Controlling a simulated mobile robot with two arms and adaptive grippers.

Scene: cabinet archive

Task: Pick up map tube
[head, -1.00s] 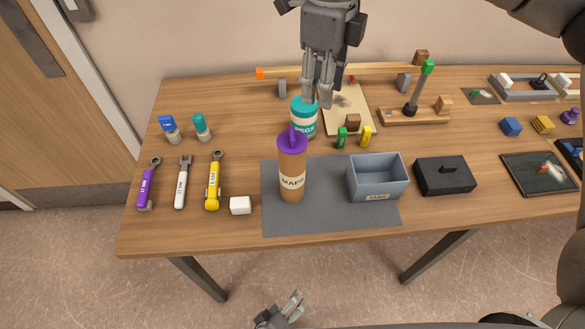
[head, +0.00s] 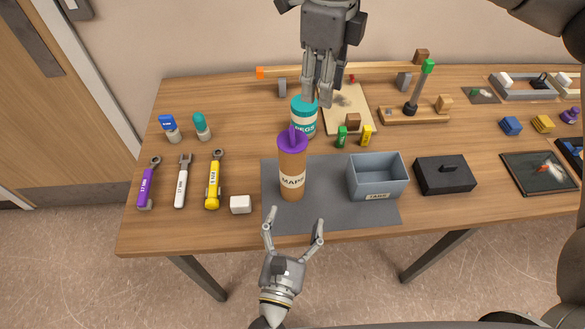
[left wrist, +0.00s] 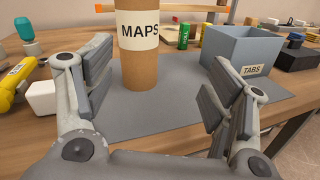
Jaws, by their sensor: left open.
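The map tube (head: 292,167) is a brown cylinder with a purple cap and a MAPS label. It stands upright on the grey mat (head: 330,219). My left gripper (head: 294,218) is open and empty at the mat's front edge, just in front of the tube, its fingers pointing at it. In the left wrist view the tube (left wrist: 138,66) stands beyond the fingers, left of the middle of the gap; its cap is out of frame. My right gripper (head: 318,98) hangs above the teal-lidded PEGS jar (head: 304,122); its opening is unclear.
The grey TABS box (head: 377,180) stands right of the tube, with a black lidded block (head: 444,175) beyond. A white block (head: 240,204) and several wrenches, such as the yellow one (head: 213,184), lie left. The PEGS jar is close behind the tube.

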